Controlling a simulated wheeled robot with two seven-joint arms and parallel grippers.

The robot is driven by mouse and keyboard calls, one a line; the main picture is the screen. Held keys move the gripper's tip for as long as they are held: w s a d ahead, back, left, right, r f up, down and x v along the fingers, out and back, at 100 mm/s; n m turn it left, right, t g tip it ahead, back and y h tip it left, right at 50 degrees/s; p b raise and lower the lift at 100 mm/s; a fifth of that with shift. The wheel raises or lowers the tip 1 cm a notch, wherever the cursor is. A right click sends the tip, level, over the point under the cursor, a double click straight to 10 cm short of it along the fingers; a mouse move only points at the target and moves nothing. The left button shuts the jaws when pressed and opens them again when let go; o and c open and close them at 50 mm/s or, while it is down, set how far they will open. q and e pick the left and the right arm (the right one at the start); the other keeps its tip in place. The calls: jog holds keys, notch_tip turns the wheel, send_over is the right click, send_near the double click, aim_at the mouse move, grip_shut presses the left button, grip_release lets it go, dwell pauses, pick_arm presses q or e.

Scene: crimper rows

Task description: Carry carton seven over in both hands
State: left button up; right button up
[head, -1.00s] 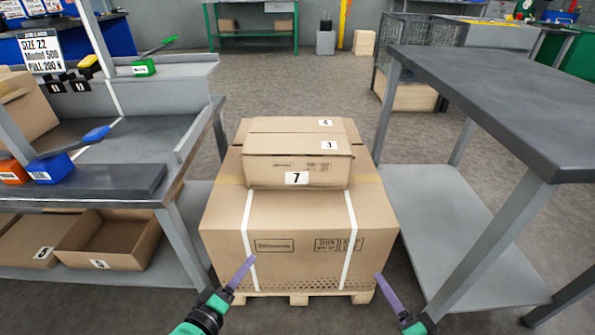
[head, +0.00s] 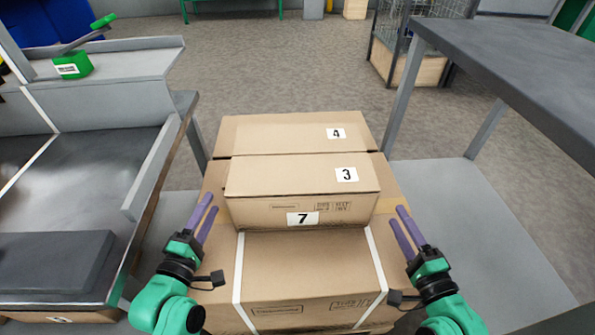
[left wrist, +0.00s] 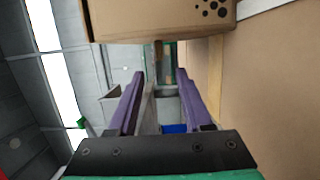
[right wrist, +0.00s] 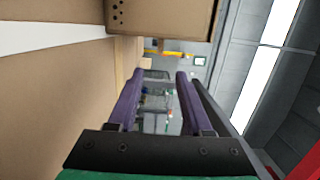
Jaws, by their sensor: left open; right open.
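Carton seven (head: 270,213) is a brown closed box with a 7 label low on its front face and a 3 label on its top. It lies on a large strapped carton (head: 310,270). My left gripper (head: 211,202) is open and empty, left of carton seven. My right gripper (head: 395,214) is open and empty, just right of it. Neither visibly touches it. A box side shows above the fingers in the left wrist view (left wrist: 150,20) and in the right wrist view (right wrist: 165,17).
Another carton labelled 4 (head: 270,133) lies directly behind carton seven. A grey workbench (head: 80,190) stands at left with a green tool (head: 75,64) on its shelf. A dark-topped table (head: 510,75) with a lower shelf (head: 480,230) stands at right.

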pick_arm(q)
jog(key=shift+s, duration=0.1)
pick_arm(e)
jog(key=shift+s, duration=0.1)
pick_arm(q)
jog(key=w, duration=0.4)
jog(key=w+d, duration=0.1)
jog(key=w, duration=0.3)
jog(key=w+d, duration=0.1)
jog(key=w, duration=0.3)
pick_arm(e)
jog(key=x, duration=1.4)
jog(key=shift+w+a+f, duration=0.1)
jog(key=shift+w, duration=0.25)
pick_arm(q)
grip_shut()
pick_arm(e)
grip_shut()
pick_arm(q)
jog(key=shift+f, duration=0.1)
